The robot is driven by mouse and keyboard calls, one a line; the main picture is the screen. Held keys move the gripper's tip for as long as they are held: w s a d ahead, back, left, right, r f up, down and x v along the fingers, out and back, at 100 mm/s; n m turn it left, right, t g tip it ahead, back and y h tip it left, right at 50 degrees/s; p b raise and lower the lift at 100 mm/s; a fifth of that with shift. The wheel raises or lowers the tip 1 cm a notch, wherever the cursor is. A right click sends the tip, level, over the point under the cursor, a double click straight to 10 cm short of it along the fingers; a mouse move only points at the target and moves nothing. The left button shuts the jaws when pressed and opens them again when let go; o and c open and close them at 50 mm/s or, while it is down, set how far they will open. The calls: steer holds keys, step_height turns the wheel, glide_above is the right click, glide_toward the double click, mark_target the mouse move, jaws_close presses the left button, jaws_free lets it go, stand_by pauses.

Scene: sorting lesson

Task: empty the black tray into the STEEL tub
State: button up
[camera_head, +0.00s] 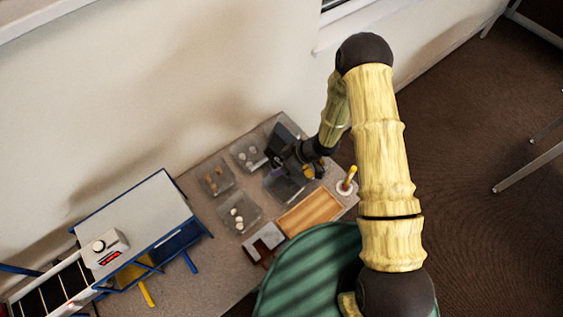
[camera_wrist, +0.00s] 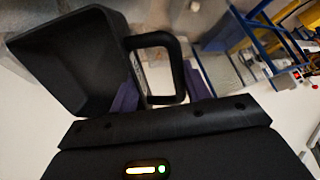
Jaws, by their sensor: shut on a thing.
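The black tray (camera_wrist: 75,60) is a deep dark pan with a loop handle (camera_wrist: 155,41). My gripper (camera_wrist: 160,88) is shut on this handle, with a purple finger on each side. In the wrist view the tray looks strongly tilted, and I see no pieces in the part of its inside that shows. In the head view the tray (camera_head: 284,137) is above the far end of the table, beside my gripper (camera_head: 285,160). Several see-through tubs stand below and around it. One tub (camera_head: 283,187) is partly hidden by my gripper. I cannot read any label, so I cannot tell which is STEEL.
One tub (camera_head: 229,190) holds brown pieces; another (camera_head: 254,223) holds white ones. A wooden tray (camera_head: 310,212), a white round stand with a yellow handle (camera_head: 347,182) and a grey block (camera_head: 264,241) are near the front edge. A blue-framed rack (camera_head: 150,215) stands left.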

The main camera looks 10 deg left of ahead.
mark_target(275, 167)
step_height(275, 167, down, 7)
steer(key=s+a+n+t+h+b, duration=0.1)
steer(key=h+b, duration=0.7)
steer(key=b, duration=0.8)
steer(key=shift+s+f+n+t, duration=0.15)
steer(key=shift+s+n+t, duration=0.65)
steer(key=shift+t, duration=0.4)
steer(key=p+v, duration=0.3)
steer(key=w+p+v, duration=0.1)
steer(key=p+v, duration=0.2)
steer(key=w+p+v, duration=0.1)
steer(key=p+v, duration=0.2)
steer(key=v, duration=0.1)
steer(key=shift+w+r+p, duration=0.2)
steer(key=shift+r+p, duration=0.05)
steer(key=shift+p, duration=0.15)
steer(key=shift+f, duration=0.1)
